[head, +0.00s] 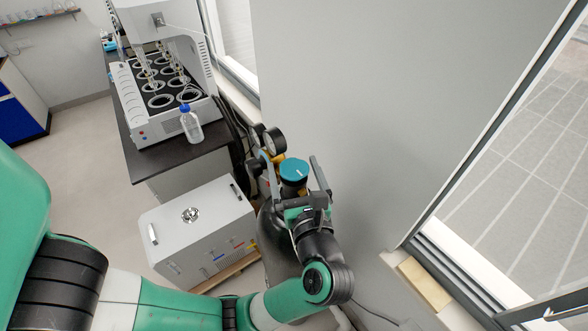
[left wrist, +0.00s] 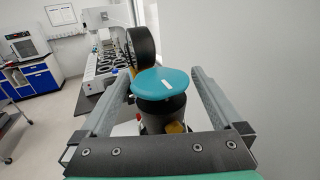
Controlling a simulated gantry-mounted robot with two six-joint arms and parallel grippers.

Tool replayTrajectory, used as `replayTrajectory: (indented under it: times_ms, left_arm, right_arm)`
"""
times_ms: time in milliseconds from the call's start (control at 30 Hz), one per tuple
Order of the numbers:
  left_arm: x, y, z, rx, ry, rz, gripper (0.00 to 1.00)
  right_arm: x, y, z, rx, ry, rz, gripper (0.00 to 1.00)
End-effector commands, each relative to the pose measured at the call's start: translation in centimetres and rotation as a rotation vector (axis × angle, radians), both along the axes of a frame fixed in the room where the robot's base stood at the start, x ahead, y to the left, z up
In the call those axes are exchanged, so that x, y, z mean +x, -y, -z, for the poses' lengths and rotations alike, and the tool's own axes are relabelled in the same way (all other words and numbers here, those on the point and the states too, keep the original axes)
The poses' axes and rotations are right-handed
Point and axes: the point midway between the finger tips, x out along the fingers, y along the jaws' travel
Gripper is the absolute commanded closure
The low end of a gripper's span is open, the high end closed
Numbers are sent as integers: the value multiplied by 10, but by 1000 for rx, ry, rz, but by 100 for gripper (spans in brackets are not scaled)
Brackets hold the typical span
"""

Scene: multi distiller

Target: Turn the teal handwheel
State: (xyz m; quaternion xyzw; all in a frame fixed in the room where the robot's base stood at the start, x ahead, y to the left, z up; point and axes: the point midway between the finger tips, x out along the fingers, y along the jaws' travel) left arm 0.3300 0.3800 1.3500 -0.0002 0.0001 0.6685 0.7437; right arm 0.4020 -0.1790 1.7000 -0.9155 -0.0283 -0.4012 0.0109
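The teal handwheel (head: 294,170) is a round knob with a white mark on top, standing above a dark gas cylinder (head: 272,232) beside the grey wall. My left gripper (head: 294,160) is open, with one finger on each side of the handwheel. In the left wrist view the handwheel (left wrist: 161,83) lies between the two grey fingers (left wrist: 160,78), and a gap shows on both sides. The handwheel's underside and lower stem are partly hidden by my gripper. My right gripper is not in view.
Pressure gauges (head: 273,139) stand close to the handwheel. A white boxy unit (head: 195,225) sits left of the cylinder. A black bench (head: 180,160) carries a multi-position distiller (head: 135,100) and a blue-capped bottle (head: 190,125). The wall (head: 370,120) is close on the right.

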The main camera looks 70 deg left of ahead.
Motion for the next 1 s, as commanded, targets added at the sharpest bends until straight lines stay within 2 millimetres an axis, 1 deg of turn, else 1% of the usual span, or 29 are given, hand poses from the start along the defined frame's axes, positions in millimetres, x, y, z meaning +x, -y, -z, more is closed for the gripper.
replayTrajectory:
  times_ms: [167,267,367,500,600,700,800,1000]
  left_arm:
    - [0,2,0,1,0,1,0]
    - [0,13,1,0,-1,5,0]
    - [-2,32,2,0,1,7,0]
    - [-6,67,3,-1,1,8,0]
    - [-8,89,2,0,1,7,0]
    - [-10,105,2,0,0,4,0]
    - [-12,114,1,-1,0,2,0]
    - [-13,116,0,0,0,-1,0]
  right_arm:
    - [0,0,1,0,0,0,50]
    - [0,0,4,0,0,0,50]
    - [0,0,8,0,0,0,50]
    - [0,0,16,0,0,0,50]
    - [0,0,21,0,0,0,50]
    - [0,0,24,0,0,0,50]
    - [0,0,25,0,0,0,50]
    - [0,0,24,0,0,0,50]
